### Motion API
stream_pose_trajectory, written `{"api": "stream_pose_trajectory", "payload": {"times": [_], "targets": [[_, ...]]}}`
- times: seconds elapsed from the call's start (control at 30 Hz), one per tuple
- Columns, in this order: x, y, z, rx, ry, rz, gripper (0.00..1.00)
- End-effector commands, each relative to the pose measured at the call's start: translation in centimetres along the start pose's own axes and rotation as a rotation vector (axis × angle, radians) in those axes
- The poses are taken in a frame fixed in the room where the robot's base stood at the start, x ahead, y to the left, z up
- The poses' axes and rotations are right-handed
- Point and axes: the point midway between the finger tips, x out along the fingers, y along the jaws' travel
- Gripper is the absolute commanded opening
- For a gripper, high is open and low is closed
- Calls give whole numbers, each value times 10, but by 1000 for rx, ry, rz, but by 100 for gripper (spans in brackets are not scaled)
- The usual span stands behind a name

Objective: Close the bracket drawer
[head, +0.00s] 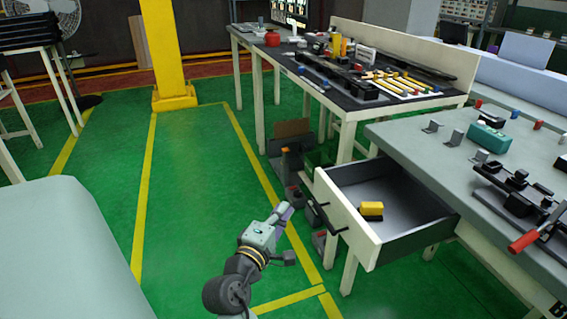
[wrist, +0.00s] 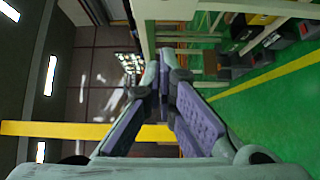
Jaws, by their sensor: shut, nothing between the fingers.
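The bracket drawer (head: 348,240) is pulled out from under the grey-topped bench at the right in the head view. Its cream front faces left and carries a dark bar handle (head: 325,215). A yellow and black block (head: 371,210) lies inside it. My gripper (head: 286,209) is to the left of the drawer front, apart from the handle, above the green floor. Its purple-padded fingers (wrist: 163,92) are shut with nothing between them in the wrist view. I cannot make out the drawer for sure in the wrist view.
The grey bench top (head: 440,150) holds brackets, a teal case (head: 488,137) and a red-handled clamp (head: 523,241). A dark-topped table (head: 290,65) with parts stands behind. Small bins (head: 293,160) stand on the floor near the drawer. The floor left of my gripper is clear.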

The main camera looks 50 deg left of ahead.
Motion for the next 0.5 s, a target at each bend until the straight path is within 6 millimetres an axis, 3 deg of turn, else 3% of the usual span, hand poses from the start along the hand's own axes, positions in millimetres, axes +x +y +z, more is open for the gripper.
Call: {"api": "stream_pose_trajectory", "payload": {"times": [0.3,0.5], "targets": [[69,3,0,3,0,0,0],[87,2,21,2,1,0,0]]}}
